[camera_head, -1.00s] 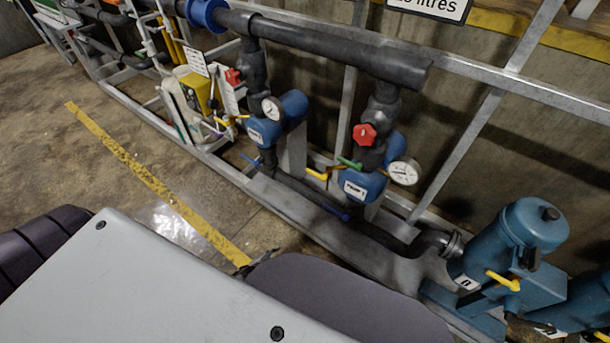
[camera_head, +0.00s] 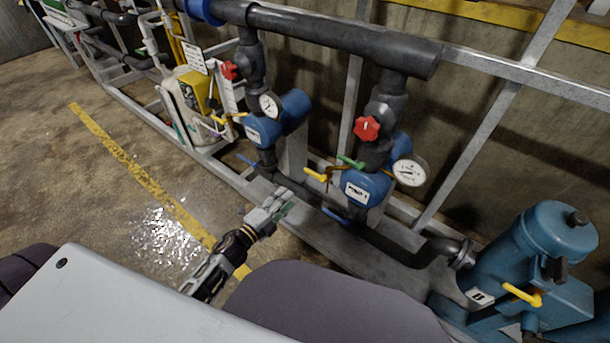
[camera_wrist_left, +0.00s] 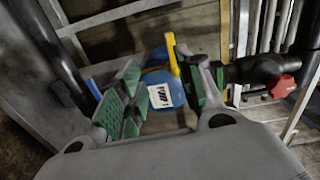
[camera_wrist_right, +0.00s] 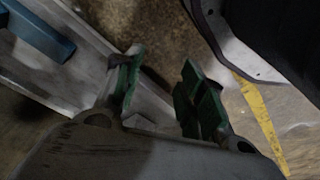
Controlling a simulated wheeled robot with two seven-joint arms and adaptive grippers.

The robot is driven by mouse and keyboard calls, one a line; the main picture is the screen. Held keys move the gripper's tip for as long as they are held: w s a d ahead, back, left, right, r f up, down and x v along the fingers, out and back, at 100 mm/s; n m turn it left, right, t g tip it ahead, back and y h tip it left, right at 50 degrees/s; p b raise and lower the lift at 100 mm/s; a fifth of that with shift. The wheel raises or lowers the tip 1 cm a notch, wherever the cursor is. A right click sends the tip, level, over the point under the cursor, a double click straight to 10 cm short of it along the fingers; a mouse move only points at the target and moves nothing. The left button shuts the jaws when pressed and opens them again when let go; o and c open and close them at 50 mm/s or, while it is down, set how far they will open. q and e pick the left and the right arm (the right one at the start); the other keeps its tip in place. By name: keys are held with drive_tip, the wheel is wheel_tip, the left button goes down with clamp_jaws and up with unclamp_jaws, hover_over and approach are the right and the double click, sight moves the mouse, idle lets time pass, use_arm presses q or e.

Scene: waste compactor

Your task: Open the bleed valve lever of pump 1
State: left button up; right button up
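Pump 1 is a blue pump (camera_head: 367,186) with a white label, on the frame right of centre in the head view. Around it are a yellow lever (camera_head: 316,175), a green lever (camera_head: 350,162) and a blue lever (camera_head: 335,215); no marking shows which is the bleed valve's. My left gripper (camera_head: 276,205) is low in front of the pump, to its left. In the left wrist view, the blue pump body (camera_wrist_left: 165,92) and a yellow lever (camera_wrist_left: 172,54) show between and beyond its open, empty fingers (camera_wrist_left: 165,100). My right gripper (camera_wrist_right: 158,90) is open and empty, outside the head view.
A red valve handwheel (camera_head: 366,128) and a white gauge (camera_head: 410,171) sit by the pump. A second blue pump (camera_head: 275,122) stands to the left, a blue-green vessel (camera_head: 535,240) to the right. The grey frame base (camera_head: 300,212) runs along the front; floor left is clear.

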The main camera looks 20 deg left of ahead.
use_arm(q)
drive_tip(key=shift+s+d+r+m, duration=0.1)
drive_tip(key=shift+r+m, duration=0.3)
drive_tip(key=shift+r, duration=0.45)
use_arm(e)
drive_tip(key=shift+w+a+r, duration=0.15)
drive_tip(key=shift+w+r, duration=0.05)
drive_tip(key=shift+r, duration=0.2)
use_arm(q)
approach(309, 173)
drive_tip(key=shift+w, duration=1.05)
drive_tip(key=shift+d+x, duration=0.2)
drive_tip(key=shift+x, duration=0.7)
drive_tip(key=shift+d+x, duration=0.2)
drive_tip(key=shift+x, duration=0.7)
drive_tip(key=shift+b+x, duration=0.3)
drive_tip(key=shift+x, duration=1.55)
drive_tip(key=shift+w+d, duration=0.2)
drive_tip(key=shift+w, duration=0.25)
use_arm(e)
drive_tip(key=shift+w+a+r, duration=0.1)
drive_tip(key=shift+a+r, duration=0.05)
drive_tip(key=shift+r, duration=0.45)
drive_tip(key=shift+w+a+r, duration=0.1)
drive_tip(key=shift+r, duration=0.5)
